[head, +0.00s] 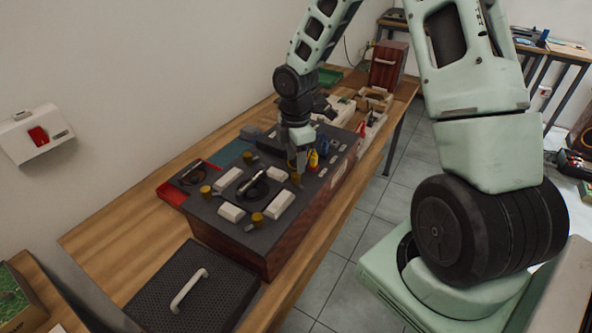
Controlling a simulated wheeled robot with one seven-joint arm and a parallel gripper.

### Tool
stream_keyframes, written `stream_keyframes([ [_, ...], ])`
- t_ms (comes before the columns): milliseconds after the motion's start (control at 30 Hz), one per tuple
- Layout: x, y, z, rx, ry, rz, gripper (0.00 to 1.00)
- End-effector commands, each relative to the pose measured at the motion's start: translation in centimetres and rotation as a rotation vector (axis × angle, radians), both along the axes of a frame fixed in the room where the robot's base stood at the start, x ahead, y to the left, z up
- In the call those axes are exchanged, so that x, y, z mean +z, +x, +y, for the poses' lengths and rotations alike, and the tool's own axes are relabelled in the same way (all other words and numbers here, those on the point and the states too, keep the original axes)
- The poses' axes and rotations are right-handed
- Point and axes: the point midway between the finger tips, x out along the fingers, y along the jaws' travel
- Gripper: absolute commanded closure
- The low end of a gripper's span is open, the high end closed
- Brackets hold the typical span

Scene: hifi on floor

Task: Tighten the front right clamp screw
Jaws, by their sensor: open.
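A wooden box with a dark top plate (196,209) stands on the workbench. On the plate, several pale blocks and brass-coloured clamp screws surround a round dark recess holding a slim metal part (251,181). One brass screw (257,218) is at the near edge, one (205,190) at the left and one (248,157) at the back. Another brass screw (296,178) shows at the right, just under my gripper (299,172). My gripper is open and points down at it; I cannot tell whether the fingers touch or surround it. The fingers partly hide this screw.
A dark perforated panel with a pale handle (188,290) lies at the near end of the bench (120,235). A red tray (172,194) is left of the box. Tools, pale containers and a reddish case (388,64) stand farther back.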

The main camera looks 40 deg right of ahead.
Motion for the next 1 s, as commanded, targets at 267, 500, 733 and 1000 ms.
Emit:
stream_keyframes([
  [267,-4.0,0.0,0.0,0.0,0.0,0.002,0.55],
  [500,-4.7,0.0,0.0,-0.001,0.0,-0.001,0.55],
  [733,-4.7,0.0,0.0,-0.001,0.0,-0.001,0.69],
  [1000,-4.7,0.0,0.0,-0.003,0.0,0.0,1.0],
])
